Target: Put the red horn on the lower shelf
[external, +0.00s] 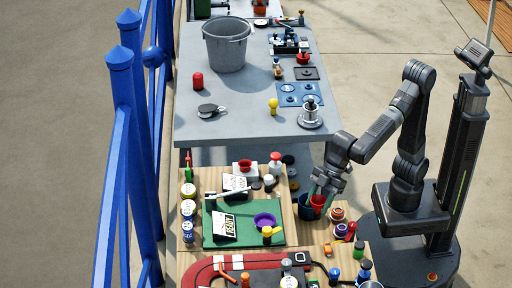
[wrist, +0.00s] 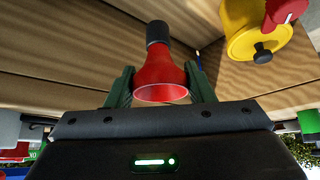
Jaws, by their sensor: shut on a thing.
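The red horn (wrist: 163,72), with a flared red bell and a black bulb end, is between the green fingers of my gripper (wrist: 160,88) in the wrist view. The gripper is shut on it. In the external view my gripper (external: 326,188) is at the right side of the wooden stand (external: 190,258), with the red horn (external: 318,203) at its fingers, beside a dark blue cup (external: 305,208). Wooden boards (wrist: 90,50) lie behind the horn in the wrist view. I cannot tell for sure which board is the lower shelf, nor whether the horn touches it.
A yellow container with a red part (wrist: 255,35) is close at the right in the wrist view. Several small items crowd the stand around a green mat (external: 270,238) and a red track (external: 205,268). A grey table (external: 235,130) with a bucket (external: 226,50) stands behind.

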